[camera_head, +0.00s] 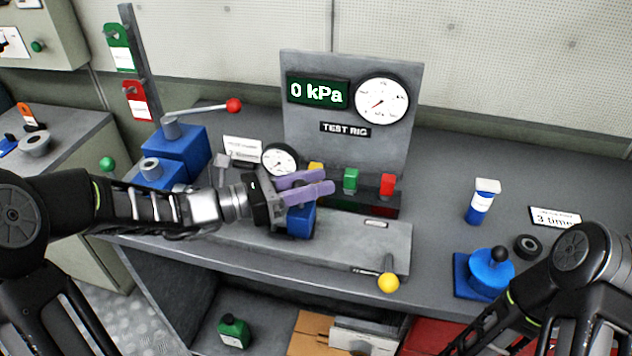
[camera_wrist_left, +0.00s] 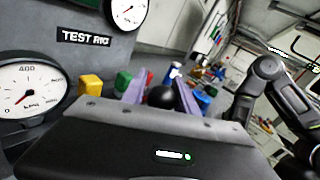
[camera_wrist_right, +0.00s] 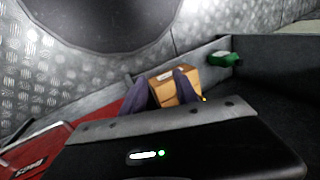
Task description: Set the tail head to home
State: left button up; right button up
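A blue block (camera_head: 300,222), which may be the tail head, sits on the grey test rig base (camera_head: 350,240). My left gripper (camera_head: 328,184) is over it, with purple fingers pointing right and covering its top in the head view. In the left wrist view a black ball knob (camera_wrist_left: 160,97) shows between the open fingers (camera_wrist_left: 160,88). I cannot tell whether they touch it. My right gripper (camera_wrist_right: 162,90) is open and empty, and its wrist view shows the area below the bench. Its fingers are out of the head view.
A yellow-knobbed lever (camera_head: 388,280) stands at the rig's front right. Behind are a small gauge (camera_head: 280,160), green (camera_head: 351,180) and red (camera_head: 387,184) blocks, and the panel reading 0 kPa (camera_head: 318,92). A red-knobbed lever (camera_head: 233,105) is at left, a blue black-knobbed unit (camera_head: 490,270) at right.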

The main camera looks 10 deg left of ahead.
pick_arm(q)
jog(key=o, duration=0.3)
jog(key=shift+w+a, duration=0.1)
jog(key=shift+a, duration=0.15)
jog(key=shift+o, duration=0.5)
jog(key=shift+d, duration=0.15)
jog(key=b+v, duration=0.1)
jog(key=v, duration=0.7)
